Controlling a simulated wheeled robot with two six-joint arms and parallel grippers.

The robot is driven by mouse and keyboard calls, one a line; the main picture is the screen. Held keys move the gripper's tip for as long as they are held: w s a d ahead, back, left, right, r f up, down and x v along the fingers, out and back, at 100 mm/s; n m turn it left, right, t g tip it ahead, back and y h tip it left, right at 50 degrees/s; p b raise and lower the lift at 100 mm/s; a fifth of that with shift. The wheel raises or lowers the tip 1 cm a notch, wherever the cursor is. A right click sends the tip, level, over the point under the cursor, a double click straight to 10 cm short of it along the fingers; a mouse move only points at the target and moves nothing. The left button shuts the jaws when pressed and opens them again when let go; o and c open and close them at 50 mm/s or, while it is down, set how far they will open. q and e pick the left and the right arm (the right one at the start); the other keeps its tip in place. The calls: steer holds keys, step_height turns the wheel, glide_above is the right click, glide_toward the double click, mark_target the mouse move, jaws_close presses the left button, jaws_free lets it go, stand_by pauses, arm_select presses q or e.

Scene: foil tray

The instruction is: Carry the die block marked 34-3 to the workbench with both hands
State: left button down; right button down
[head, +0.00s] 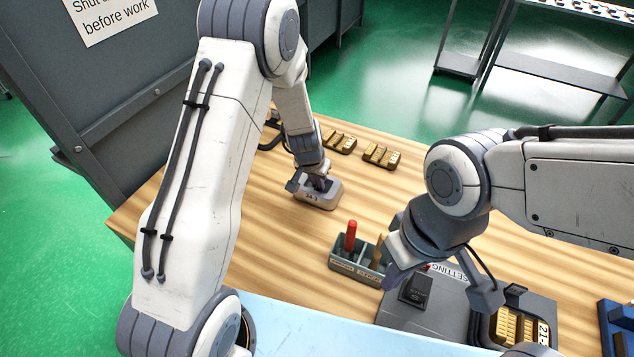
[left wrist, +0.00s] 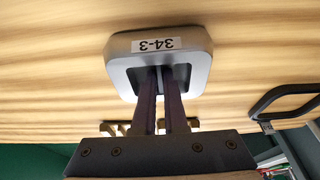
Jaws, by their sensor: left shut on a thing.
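The die block marked 34-3 (head: 318,199) is a grey block with rounded corners, on or just above the wooden bench top (head: 270,240); I cannot tell if it touches. My left gripper (head: 313,184) reaches down on it from above. In the left wrist view the block (left wrist: 198,52) shows its label upside down, and the fingers of my left gripper (left wrist: 160,82) are close together inside its recessed top, shut on it. What they pinch is mostly hidden. My right gripper (head: 445,288) is open and empty, its fingers wide apart above a grey plate marked SETTING (head: 450,318).
A grey caddy (head: 343,264) with a red-handled tool stands between the block and my right gripper. Brass pieces (head: 381,155) lie behind the block. A dark block with brass pieces (head: 515,328) and a blue holder (head: 615,325) are at right. A grey cabinet (head: 110,90) stands at left.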

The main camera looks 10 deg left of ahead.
arm_select(q)
steer(key=c, duration=1)
jaws_free()
steer(key=shift+o, duration=0.2)
steer(key=shift+r+p, duration=0.35)
steer(key=shift+r, duration=0.1)
steer(key=d+p+v, duration=0.1)
steer(key=v, duration=0.9)
steer(key=s+d+r+m+g, duration=0.1)
steer(key=s+d+r+m, duration=0.1)
steer(key=s+d+r, duration=0.55)
steer(key=s+r+m+g, duration=0.1)
steer(key=s+r, duration=0.1)
steer(key=s, duration=0.8)
steer(key=s+d+r+m+g, duration=0.1)
steer(key=s+r+m, duration=0.1)
steer(key=s, duration=0.9)
steer(key=shift+d, duration=0.3)
